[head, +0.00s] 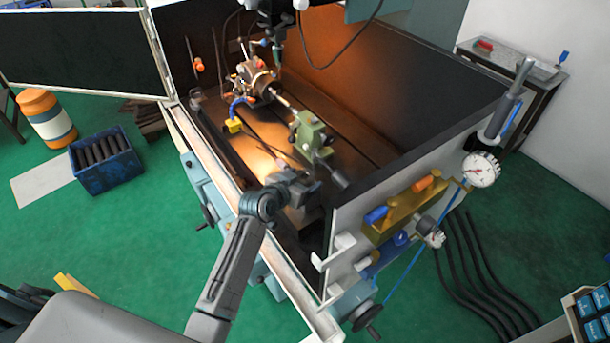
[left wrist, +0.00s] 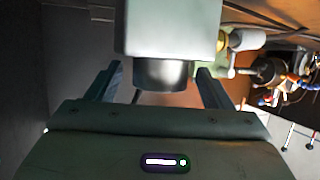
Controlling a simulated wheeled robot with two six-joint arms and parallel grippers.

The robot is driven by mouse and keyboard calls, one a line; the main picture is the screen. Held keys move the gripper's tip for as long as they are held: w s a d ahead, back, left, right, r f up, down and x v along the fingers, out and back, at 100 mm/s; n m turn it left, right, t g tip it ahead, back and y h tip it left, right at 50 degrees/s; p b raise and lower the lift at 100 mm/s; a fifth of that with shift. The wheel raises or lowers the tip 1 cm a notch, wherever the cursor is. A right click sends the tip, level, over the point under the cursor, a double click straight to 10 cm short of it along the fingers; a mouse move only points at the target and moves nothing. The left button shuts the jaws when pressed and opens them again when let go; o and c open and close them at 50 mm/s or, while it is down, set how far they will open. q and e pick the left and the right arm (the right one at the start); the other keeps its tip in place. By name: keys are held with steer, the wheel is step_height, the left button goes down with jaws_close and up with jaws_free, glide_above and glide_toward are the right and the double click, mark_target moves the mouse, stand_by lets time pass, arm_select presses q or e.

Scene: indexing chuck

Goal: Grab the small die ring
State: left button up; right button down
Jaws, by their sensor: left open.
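I cannot make out a small die ring for certain in either view. My left gripper (head: 322,178) reaches into the machine enclosure, just in front of the green tailstock-like block (head: 310,132). In the left wrist view the left gripper (left wrist: 160,78) is open, with its two fingers apart. A short dark cylinder (left wrist: 160,74) at the end of a pale block (left wrist: 168,28) shows between the fingers. I cannot tell whether the fingers touch it. The chuck assembly (head: 258,82) stands deeper in the enclosure. My right gripper is not seen.
Enclosure walls (head: 415,130) rise around the bed, and its front edge (head: 230,205) runs beneath my left arm. A yellow and blue part (head: 235,124) lies near the chuck. A dial gauge (head: 481,169) stands at right. A blue crate (head: 105,165) sits on the green floor.

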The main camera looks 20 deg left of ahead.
arm_select(q)
steer(key=shift+c, duration=0.2)
steer(key=c, duration=1.4)
steer(key=shift+r, duration=0.15)
